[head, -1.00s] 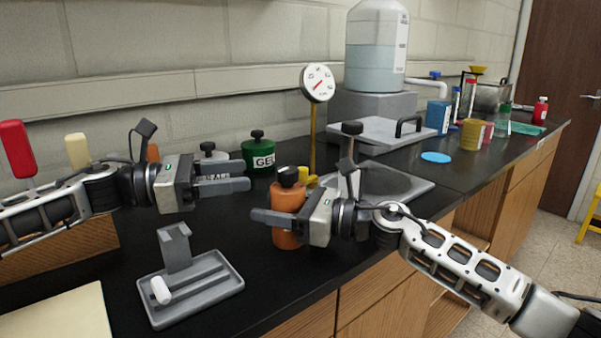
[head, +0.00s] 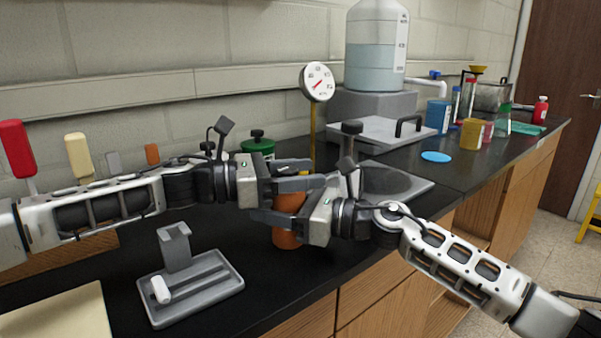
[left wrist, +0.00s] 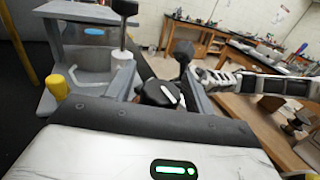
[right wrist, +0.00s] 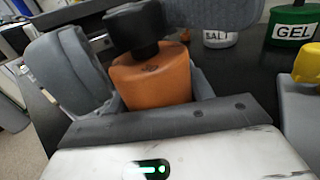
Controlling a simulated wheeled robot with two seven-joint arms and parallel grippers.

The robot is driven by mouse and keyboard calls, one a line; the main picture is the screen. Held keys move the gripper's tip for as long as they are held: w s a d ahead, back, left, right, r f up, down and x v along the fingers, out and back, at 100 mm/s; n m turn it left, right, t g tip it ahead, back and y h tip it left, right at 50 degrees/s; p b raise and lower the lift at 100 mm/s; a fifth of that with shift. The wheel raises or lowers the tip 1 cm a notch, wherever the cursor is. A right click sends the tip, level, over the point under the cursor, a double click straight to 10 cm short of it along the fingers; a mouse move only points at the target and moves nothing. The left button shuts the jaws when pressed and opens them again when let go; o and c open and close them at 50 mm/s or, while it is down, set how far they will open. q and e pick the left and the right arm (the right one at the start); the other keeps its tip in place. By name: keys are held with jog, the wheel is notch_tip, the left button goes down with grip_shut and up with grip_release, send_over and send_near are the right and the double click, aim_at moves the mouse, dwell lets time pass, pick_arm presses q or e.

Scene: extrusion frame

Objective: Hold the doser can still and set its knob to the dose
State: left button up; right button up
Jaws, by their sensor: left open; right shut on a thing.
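The doser can is the orange can (head: 287,235), standing upright on the black bench; it also shows in the right wrist view (right wrist: 155,80). My right gripper (head: 268,215) is shut on its body from the right. The can's black knob (right wrist: 138,28) is on top; the left wrist view shows it (left wrist: 160,93) with a pale mark, between the left fingers. My left gripper (head: 314,174) is open, its fingers on either side of the knob. Contact with the knob cannot be told. In the head view the left fingers hide the knob.
A grey stand with a tray (head: 190,285) is at front left. A green GEL can (head: 258,146) and a SALT can (right wrist: 220,38) stand behind. A round gauge (head: 317,82) on a yellow post and a grey plate (head: 420,185) are near the grippers.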

pick_arm(q)
jog(key=c, duration=1)
jog(key=shift+r+m+g, duration=0.15)
jog(key=shift+m+g, duration=0.15)
jog(key=shift+g, duration=0.2)
jog(key=shift+d+g, duration=0.1)
jog(key=shift+g, duration=0.2)
jog(key=shift+s+m+g, duration=0.15)
jog(key=shift+m+g, duration=1.1)
jog(key=shift+g, duration=0.45)
jog(key=shift+s+m+g, duration=0.15)
jog(key=shift+m+g, duration=1.1)
jog(key=shift+g, duration=0.75)
jog(key=shift+s+m+g+y, duration=0.25)
jog(key=shift+m+g+y, duration=0.05)
